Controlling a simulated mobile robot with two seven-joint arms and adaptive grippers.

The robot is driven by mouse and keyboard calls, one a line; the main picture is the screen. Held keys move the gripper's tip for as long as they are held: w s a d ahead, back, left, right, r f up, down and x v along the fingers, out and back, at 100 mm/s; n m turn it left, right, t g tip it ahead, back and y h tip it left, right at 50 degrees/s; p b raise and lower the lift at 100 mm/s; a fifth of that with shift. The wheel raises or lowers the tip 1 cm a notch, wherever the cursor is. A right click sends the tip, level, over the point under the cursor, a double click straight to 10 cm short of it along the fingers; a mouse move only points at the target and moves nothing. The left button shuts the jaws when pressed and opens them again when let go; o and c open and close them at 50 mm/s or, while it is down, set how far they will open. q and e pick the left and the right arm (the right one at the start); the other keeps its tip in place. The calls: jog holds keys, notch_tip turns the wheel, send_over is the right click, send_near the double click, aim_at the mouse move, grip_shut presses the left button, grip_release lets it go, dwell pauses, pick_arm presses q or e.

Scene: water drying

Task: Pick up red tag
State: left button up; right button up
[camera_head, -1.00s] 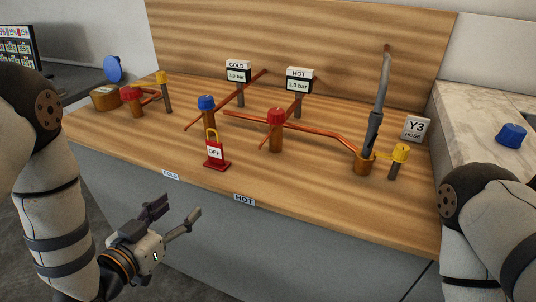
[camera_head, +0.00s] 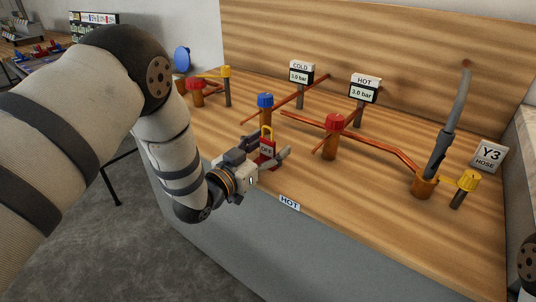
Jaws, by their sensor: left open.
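The red tag (camera_head: 266,149) with a yellow shackle and a white "OFF" label stands upright on the wooden bench top near its front edge. My left gripper (camera_head: 270,150) is open, and its two fingers show on either side of the tag in the picture. I cannot tell whether either finger touches it. The tag's lower part and base are mostly hidden by the gripper. My right gripper is not in view.
A blue-capped valve (camera_head: 265,101) stands just behind the tag, and a red-capped valve (camera_head: 333,122) stands to its right with copper pipes. A grey hose (camera_head: 453,112) rises further right. The wooden bench (camera_head: 340,195) is clear at the front right.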

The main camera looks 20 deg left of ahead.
pick_arm(q)
jog(key=c, duration=1.2)
